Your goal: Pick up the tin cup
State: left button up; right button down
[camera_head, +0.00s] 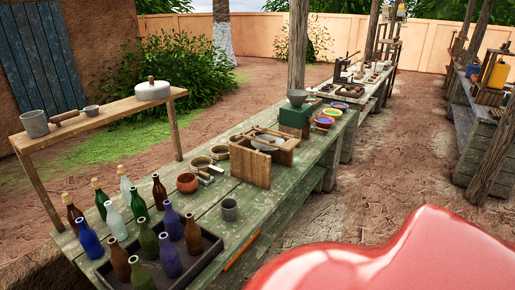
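A small grey metal cup (229,209) stands upright on the green plank table (262,215), right of the bottles and near the table's front edge. A larger grey metal mug (35,124) stands at the left end of the raised wooden shelf (95,122), with a small grey cup (91,110) further right on it. I cannot tell for certain which of these is the tin cup. Neither of my grippers shows in this view.
Several glass bottles (89,238) crowd the table's near left, some in a dark tray (205,262). A clay pot (187,182), bowls and a wooden press (250,166) stand behind the cup. A lidded white pot (152,90) sits on the shelf. Dirt ground (365,185) lies open right of the table.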

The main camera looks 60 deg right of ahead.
aim_at(229, 205)
jog(key=z, duration=1.7)
